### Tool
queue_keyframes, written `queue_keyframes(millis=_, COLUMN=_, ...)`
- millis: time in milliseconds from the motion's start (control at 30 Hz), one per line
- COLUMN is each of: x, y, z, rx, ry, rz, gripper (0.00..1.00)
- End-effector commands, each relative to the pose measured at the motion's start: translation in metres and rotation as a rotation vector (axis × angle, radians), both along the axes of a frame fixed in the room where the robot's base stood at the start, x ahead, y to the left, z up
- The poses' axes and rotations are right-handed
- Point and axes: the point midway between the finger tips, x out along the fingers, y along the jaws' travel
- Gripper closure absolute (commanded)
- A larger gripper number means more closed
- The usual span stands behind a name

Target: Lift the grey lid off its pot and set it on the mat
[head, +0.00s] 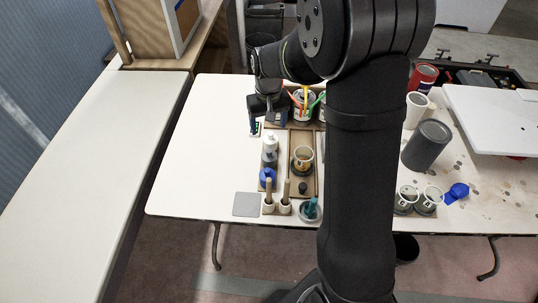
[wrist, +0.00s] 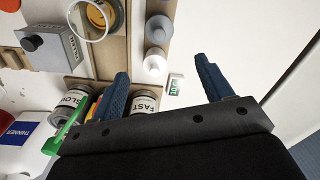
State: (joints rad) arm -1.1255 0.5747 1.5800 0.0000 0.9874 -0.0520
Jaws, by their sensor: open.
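My gripper (head: 266,112) hangs at the far left of the table, near the tins. In the wrist view its two blue fingers (wrist: 165,87) are wide apart with nothing held between them. A flat grey square mat (head: 247,204) lies bare at the near left edge of the table. I cannot pick out the grey lid on its pot for certain. A grey block with a black knob (wrist: 52,46) shows at the upper left of the wrist view. A small black knob (head: 303,187) shows on the wooden tray in the head view. My arm hides part of the table.
Bottles (head: 270,143) and brush holders (head: 285,206) line the tray's left side. A ringed cup (head: 303,158) stands on the tray. A tin marked FAST (wrist: 145,101) is close to one finger. The table's left strip is clear.

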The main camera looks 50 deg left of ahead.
Motion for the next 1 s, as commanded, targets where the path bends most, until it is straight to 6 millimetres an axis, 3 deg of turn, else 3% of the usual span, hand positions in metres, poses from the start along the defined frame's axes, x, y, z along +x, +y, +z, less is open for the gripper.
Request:
queue_keyframes(millis=100, x=0.000, y=-0.001, z=-0.028, rx=-0.005, ry=0.002, rz=0.000, gripper=0.28)
queue_keyframes(millis=300, x=0.000, y=-0.001, z=-0.059, rx=-0.002, ry=0.001, rz=0.000, gripper=0.28)
queue_keyframes(millis=533, x=-0.002, y=-0.003, z=-0.074, rx=-0.003, ry=0.001, rz=0.001, gripper=0.28)
queue_keyframes(millis=800, x=-0.005, y=-0.009, z=-0.112, rx=-0.002, ry=0.001, rz=0.001, gripper=0.28)
queue_keyframes(millis=1000, x=-0.005, y=-0.008, z=-0.119, rx=0.001, ry=0.000, rz=0.001, gripper=0.28)
